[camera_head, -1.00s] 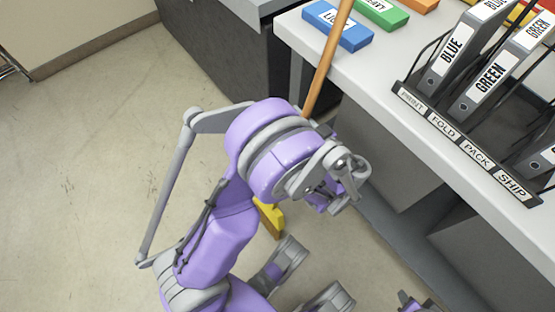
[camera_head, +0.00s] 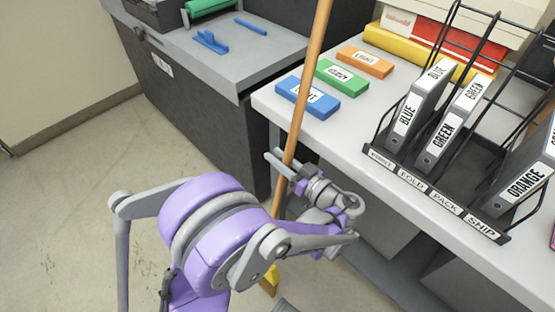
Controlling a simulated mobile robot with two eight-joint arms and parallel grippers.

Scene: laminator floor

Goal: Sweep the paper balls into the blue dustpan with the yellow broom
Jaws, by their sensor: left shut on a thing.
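The yellow broom's wooden handle (camera_head: 308,85) stands slightly tilted in front of the white table. Its yellow head (camera_head: 270,281) shows only in a small part at the bottom, behind my arm. My left gripper (camera_head: 284,167) is shut around the handle at about table height. My own purple arm hides part of the lower handle. No paper balls and no blue dustpan can be seen. My right gripper is not in view.
A white table (camera_head: 400,205) at the right holds blue (camera_head: 308,97), green (camera_head: 341,77) and orange (camera_head: 365,61) blocks and a black rack of binders (camera_head: 440,195). A dark cabinet (camera_head: 185,100) stands behind. Floor (camera_head: 70,190) at the left is clear.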

